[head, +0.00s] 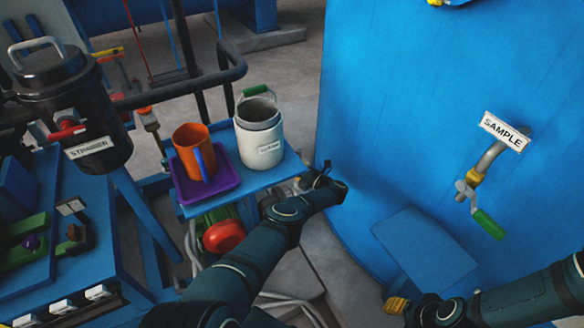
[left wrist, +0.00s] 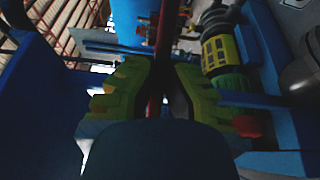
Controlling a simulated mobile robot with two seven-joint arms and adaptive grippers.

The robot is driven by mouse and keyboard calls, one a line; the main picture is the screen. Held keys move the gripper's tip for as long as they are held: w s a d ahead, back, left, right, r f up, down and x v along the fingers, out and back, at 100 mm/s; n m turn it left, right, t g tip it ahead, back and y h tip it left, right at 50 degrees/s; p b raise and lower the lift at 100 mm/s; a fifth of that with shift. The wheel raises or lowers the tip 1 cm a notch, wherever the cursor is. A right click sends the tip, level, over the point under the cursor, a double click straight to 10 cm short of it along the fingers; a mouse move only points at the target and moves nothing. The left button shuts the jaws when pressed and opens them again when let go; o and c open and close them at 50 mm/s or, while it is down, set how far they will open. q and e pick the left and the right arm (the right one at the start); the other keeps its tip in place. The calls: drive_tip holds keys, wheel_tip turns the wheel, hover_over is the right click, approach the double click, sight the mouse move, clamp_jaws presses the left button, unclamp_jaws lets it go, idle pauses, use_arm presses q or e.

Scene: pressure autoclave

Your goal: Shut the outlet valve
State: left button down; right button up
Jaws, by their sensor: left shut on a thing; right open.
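I cannot tell which fitting is the outlet valve. A tap with a green lever (head: 488,223) hangs from a bent pipe on the big blue vessel (head: 400,120), under a SAMPLE sign (head: 504,131). A red handle (head: 67,132) sits on the black strainer at the left. My left arm reaches to the vessel's left side, and its fingers are hidden in the head view. In the left wrist view my left gripper (left wrist: 164,95) is shut on a thin dark red bar (left wrist: 164,35). My right gripper (head: 397,305) is low at the bottom, open, well below the green lever.
A blue side table (head: 262,176) holds a purple tray (head: 228,187) with an orange mug (head: 190,150), and a white canister (head: 258,128). A red round part (head: 224,236) sits below it. The black strainer (head: 70,95) stands left. A blue plate (head: 425,248) shows above my right gripper.

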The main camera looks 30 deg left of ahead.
use_arm(q)
drive_tip(key=shift+s+d+f, duration=0.1)
drive_tip(key=shift+f, duration=0.05)
drive_tip(key=c, duration=1)
unclamp_jaws()
drive_tip(key=d, duration=0.4)
drive_tip(key=s+d, duration=0.1)
drive_tip(key=d, duration=0.7)
drive_tip(key=shift+s, duration=0.35)
